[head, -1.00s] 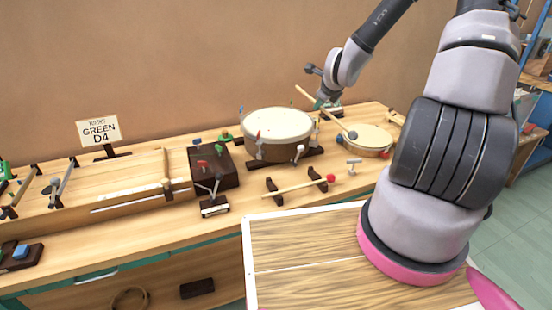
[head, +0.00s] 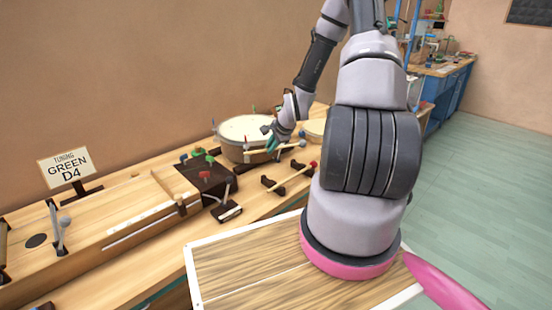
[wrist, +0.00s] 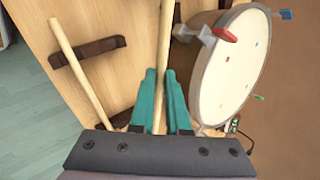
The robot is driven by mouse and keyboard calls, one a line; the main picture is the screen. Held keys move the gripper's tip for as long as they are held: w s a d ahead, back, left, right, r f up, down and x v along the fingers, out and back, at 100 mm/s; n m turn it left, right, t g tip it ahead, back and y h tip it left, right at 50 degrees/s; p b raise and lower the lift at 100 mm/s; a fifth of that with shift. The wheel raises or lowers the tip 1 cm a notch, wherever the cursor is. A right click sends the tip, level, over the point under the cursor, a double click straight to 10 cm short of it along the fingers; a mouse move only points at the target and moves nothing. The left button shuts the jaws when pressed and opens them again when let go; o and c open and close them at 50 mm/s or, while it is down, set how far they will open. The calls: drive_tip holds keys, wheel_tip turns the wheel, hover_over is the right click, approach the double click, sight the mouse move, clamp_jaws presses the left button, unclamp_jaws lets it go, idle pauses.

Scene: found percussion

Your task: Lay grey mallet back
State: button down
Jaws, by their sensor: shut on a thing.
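My gripper (head: 272,146) is shut on the wooden stick of the grey mallet (head: 291,146), in front of the large drum. The mallet's grey head points right and the stick lies nearly level in the head view. In the wrist view the teal fingers (wrist: 162,102) pinch the stick (wrist: 163,40), and the grey head is out of view. A dark two-post rest (head: 271,185) stands on the bench below, bearing a red-headed mallet (head: 291,181). In the wrist view the rest (wrist: 95,49) and that mallet's stick (wrist: 80,77) lie left of my gripper, apart from it.
The large pale drum (head: 245,128) stands close behind my gripper and shows at the right of the wrist view (wrist: 238,70). A dark block (head: 206,178) with coloured pegs stands left. A white-edged wooden board (head: 240,270) lies in front.

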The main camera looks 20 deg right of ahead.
drive_tip(key=f+n, duration=0.1)
drive_tip(key=s+d+f+n, duration=0.2)
drive_tip(key=shift+f, duration=0.3)
drive_tip(key=shift+d, duration=0.15)
drive_tip(key=shift+f, duration=3.15)
drive_tip(key=shift+f, duration=0.3)
drive_tip(key=c, duration=0.8)
unclamp_jaws()
drive_tip(key=v, duration=1)
drive_tip(key=shift+s+d+r, duration=0.2)
drive_tip(key=shift+r, duration=0.15)
